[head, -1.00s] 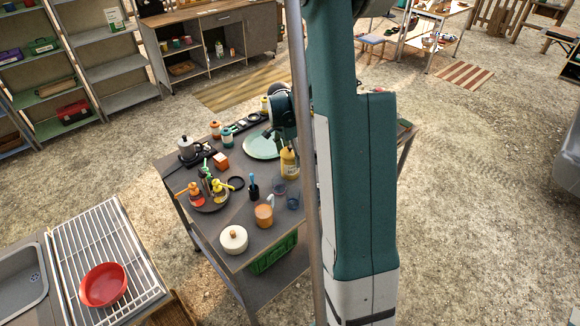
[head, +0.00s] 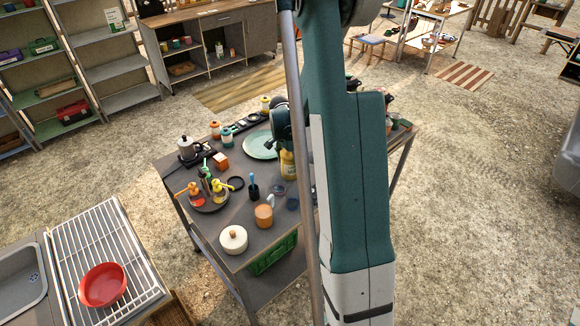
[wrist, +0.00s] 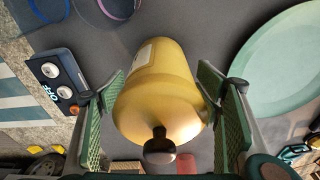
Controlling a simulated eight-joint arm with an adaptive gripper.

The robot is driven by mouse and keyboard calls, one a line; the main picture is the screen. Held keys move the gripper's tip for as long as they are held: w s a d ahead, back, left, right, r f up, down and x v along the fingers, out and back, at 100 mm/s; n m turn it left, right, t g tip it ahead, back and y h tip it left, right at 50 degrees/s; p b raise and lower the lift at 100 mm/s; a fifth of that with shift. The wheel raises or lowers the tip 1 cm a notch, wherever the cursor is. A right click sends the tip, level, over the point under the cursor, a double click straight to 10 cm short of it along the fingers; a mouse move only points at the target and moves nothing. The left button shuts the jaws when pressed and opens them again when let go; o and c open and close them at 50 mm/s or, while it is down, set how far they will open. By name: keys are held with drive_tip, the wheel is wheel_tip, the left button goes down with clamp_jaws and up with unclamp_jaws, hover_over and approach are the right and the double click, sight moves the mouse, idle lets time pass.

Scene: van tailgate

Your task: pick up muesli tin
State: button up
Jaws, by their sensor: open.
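A yellow tin (wrist: 160,95) with a dark knob on its lid fills the middle of the wrist view; I take it for the muesli tin, but its label is turned away and unreadable. My gripper (wrist: 162,112) is open, with one green pad on each side of the tin. A gap shows on both sides, so the tin looks ungripped. In the head view the tin (head: 287,166) stands on the dark table beside the pale green plate, partly hidden by my arm. My fingertips are hard to make out there.
The pale green plate (wrist: 283,65) lies close to the right finger in the wrist view. A dark device with round white knobs (wrist: 58,80) lies to the left. Clear cups (head: 292,203), an orange mug (head: 264,215) and a white lidded pot (head: 233,239) stand toward the table's near edge.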

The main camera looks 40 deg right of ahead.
idle(0.3)
drive_tip(key=c, duration=1.1)
drive_tip(key=shift+r, duration=0.2)
drive_tip(key=shift+r+p, duration=0.35)
drive_tip(key=shift+r, duration=4.5)
